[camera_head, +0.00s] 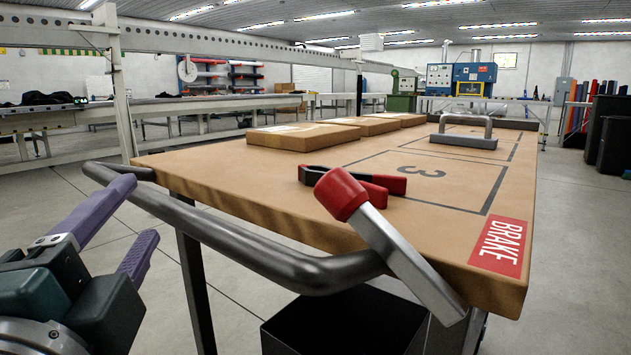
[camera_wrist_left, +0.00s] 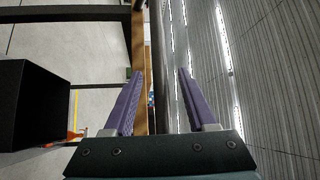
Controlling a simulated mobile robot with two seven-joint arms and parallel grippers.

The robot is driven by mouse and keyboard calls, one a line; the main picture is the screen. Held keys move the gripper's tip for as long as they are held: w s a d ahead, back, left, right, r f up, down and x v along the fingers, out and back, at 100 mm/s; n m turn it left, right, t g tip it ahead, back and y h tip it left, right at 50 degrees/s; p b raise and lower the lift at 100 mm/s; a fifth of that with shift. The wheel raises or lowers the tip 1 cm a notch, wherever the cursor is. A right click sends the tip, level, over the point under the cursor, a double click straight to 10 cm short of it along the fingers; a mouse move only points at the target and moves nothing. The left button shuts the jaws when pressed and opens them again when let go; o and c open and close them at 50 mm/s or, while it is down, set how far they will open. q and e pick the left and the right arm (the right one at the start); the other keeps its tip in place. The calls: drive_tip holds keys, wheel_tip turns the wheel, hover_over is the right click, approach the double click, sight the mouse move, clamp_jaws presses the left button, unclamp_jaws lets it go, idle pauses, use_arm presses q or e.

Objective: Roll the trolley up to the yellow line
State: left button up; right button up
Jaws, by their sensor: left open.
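The trolley (camera_head: 290,180) has a brown wooden top with a "3" marked on it. Its dark push bar (camera_head: 240,250) curves along the near side and also shows in the left wrist view (camera_wrist_left: 173,50). A metal brake lever with a red knob (camera_head: 341,194) tilts up beside a red BRAKE label (camera_head: 499,247). My left gripper (camera_head: 143,208) has two purple fingers, open and empty, near the left part of the bar. In the left wrist view the bar appears between the fingers; contact cannot be told. A thin yellow line (camera_wrist_left: 75,108) shows on the floor there. My right gripper is not visible.
Flat cardboard boxes (camera_head: 303,136), a red-and-black clamp (camera_head: 375,181) and a grey handled block (camera_head: 464,141) lie on the trolley top. A black bin (camera_head: 345,325) sits below. Dark bins (camera_head: 612,135) stand at right. Grey floor is open at left.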

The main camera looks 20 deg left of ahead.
sight(142, 207)
use_arm(q)
drive_tip(key=shift+p+x, duration=0.35)
drive_tip(key=shift+x, duration=1.95)
clamp_jaws()
